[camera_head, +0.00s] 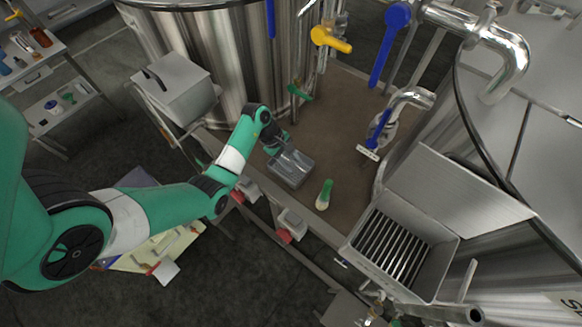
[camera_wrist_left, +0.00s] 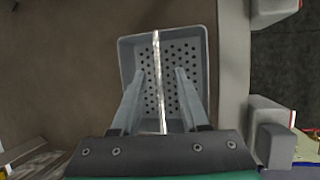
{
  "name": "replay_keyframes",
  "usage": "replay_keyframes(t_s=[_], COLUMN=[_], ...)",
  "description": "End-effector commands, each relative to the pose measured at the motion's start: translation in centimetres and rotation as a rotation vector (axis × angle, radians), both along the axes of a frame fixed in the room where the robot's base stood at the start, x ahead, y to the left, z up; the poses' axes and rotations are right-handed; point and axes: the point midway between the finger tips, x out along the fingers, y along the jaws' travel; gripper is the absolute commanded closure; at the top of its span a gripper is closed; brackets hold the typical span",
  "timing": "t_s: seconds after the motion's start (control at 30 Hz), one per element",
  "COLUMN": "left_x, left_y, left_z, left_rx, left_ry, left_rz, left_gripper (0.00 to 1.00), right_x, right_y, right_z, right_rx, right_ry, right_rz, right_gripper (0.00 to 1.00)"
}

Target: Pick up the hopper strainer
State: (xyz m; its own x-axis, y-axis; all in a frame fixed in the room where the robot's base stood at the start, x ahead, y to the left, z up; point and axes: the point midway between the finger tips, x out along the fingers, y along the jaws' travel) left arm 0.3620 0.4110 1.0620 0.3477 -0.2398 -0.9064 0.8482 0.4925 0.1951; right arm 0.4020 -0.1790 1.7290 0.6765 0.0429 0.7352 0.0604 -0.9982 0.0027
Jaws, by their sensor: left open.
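The hopper strainer is a grey metal box (camera_head: 289,177) on the brown platform between the tanks. In the left wrist view the strainer (camera_wrist_left: 190,52) shows a perforated bottom and a thin bright bar running lengthwise over its middle. My left gripper (camera_head: 284,153) is over the strainer. In the left wrist view its two fingers (camera_wrist_left: 160,74) are open, one on each side of the bar, with gaps to it. How far down the fingertips reach is hard to tell. My right gripper is not in view.
A green-and-white brush-like object (camera_head: 324,195) stands right of the strainer. An open hopper with a bar grate (camera_head: 392,249) is at the lower right. Large steel tanks (camera_head: 205,50) and pipes with a yellow valve handle (camera_head: 331,40) flank the platform (camera_head: 335,125). Its middle is clear.

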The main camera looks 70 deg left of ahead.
Motion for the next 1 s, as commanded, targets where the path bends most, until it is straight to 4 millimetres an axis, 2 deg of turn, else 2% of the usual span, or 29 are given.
replay_keyframes(t_s=[0.77, 1.0], left_x=[-0.03, -0.03], left_y=[0.03, 0.02], left_z=[-0.47, -0.46], left_rx=[0.000, 0.000], left_ry=[0.000, 0.000], left_rz=[0.000, 0.000], left_gripper=[0.55, 0.97], right_x=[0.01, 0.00], right_y=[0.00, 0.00], right_z=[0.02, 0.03], right_rx=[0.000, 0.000], right_ry=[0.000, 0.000], right_rz=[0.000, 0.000], right_gripper=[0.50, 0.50])
